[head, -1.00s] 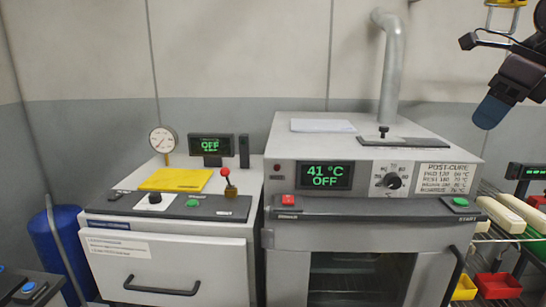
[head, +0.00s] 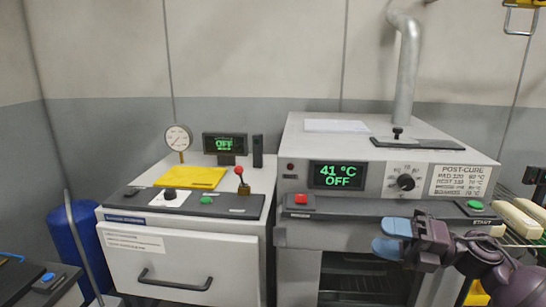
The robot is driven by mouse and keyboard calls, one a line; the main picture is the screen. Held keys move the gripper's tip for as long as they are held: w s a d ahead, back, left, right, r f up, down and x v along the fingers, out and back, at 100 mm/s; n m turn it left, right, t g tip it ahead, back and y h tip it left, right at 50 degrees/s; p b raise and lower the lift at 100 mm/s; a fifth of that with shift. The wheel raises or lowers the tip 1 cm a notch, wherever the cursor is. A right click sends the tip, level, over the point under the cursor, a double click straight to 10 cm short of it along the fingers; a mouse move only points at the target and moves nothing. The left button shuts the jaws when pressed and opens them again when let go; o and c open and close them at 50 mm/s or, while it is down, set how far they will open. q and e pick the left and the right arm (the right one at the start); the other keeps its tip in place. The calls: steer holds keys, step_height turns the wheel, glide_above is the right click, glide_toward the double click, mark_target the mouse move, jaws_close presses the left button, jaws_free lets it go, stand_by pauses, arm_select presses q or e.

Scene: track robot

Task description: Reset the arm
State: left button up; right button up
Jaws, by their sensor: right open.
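My right gripper (head: 388,237) is in the lower right of the head view, in front of the post-cure oven (head: 335,236). Its blue fingertips point left and are spread a little apart, with nothing seen between them. My arm behind it covers part of the oven's lower right front. The oven's display (head: 337,175) reads 41 °C OFF. My left gripper is not in view.
Left of the oven stands a white drawer unit (head: 185,262) with a gauge (head: 178,138), a red-knobbed lever (head: 241,180) and a yellow plate (head: 191,177). A blue cylinder (head: 72,235) stands at far left. Pale blocks (head: 520,222) lie on the right-hand rack.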

steer(key=s+d+f+m+t+h, duration=0.2)
steer(key=f+m+t+h, duration=0.25)
steer(key=f+m, duration=0.35)
steer(key=s+d+f+m+t+h, duration=0.2)
steer(key=f+m+t+h, duration=0.3)
steer(key=m, duration=0.5)
steer(key=s+d+f+m+t+h, duration=0.2)
steer(key=s+f+m+t+h, duration=0.15)
steer(key=f+m, duration=0.45)
steer(key=s+f+m+g+h, duration=0.5)
steer(key=s+f+m, duration=0.4)
steer(key=s+f, duration=0.4)
step_height(320, 180, down, 2)
steer(key=shift+f+m+g+h, duration=0.1)
steer(key=shift+m+g+h, duration=0.2)
steer(key=shift+g, duration=0.1)
steer(key=shift+d, duration=0.1)
steer(key=shift+c, duration=0.3)
